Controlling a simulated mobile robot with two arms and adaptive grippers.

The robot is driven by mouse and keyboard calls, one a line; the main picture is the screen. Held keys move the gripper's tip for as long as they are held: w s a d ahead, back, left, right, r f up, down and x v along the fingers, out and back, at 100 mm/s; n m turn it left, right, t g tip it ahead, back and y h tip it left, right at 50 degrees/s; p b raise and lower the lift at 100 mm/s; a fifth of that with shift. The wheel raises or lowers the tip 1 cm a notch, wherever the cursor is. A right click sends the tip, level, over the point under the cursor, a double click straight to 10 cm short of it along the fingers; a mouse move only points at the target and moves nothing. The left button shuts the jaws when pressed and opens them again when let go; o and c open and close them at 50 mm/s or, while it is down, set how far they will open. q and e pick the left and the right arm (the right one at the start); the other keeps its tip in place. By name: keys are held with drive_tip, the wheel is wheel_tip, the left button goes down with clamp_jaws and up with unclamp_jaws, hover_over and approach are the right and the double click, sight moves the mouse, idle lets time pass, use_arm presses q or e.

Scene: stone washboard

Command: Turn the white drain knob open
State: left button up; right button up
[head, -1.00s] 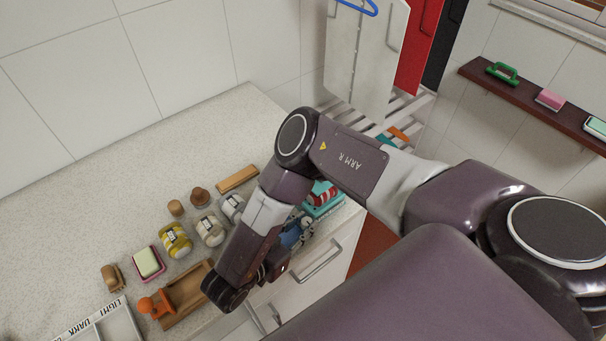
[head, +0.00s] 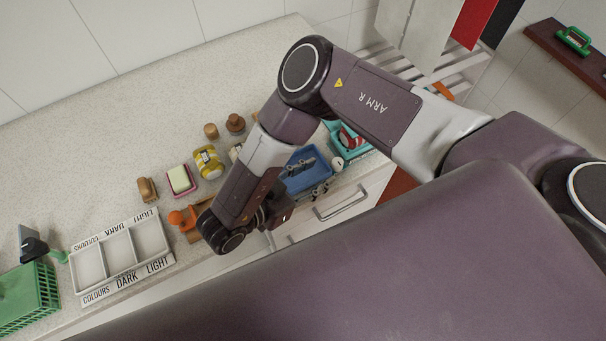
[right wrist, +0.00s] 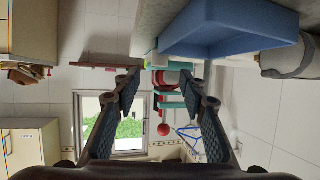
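A small white round piece (head: 337,163) shows in the head view, between the blue basin (head: 305,172) and a teal tray (head: 362,153); it may be the drain knob, but I cannot tell how it is turned. My right gripper (head: 284,208) is low over the counter's front edge, left of and nearer than the white piece, partly hidden by my arm. In the right wrist view its fingers (right wrist: 166,82) are spread with nothing between them, and the blue basin (right wrist: 230,32) is at the upper right. My left gripper is not in view.
A divided white sorting tray (head: 120,248) and a green crate (head: 28,298) are at the left. A soap dish (head: 181,181), yellow jar (head: 208,162) and orange-knobbed wooden piece (head: 182,217) stand left of my arm. The back of the counter is clear. A drawer handle (head: 340,203) sticks out in front.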

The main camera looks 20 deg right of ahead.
drive_tip(key=v, duration=0.5)
drive_tip(key=shift+s+f, duration=0.1)
drive_tip(key=shift+s, duration=0.05)
idle(0.4)
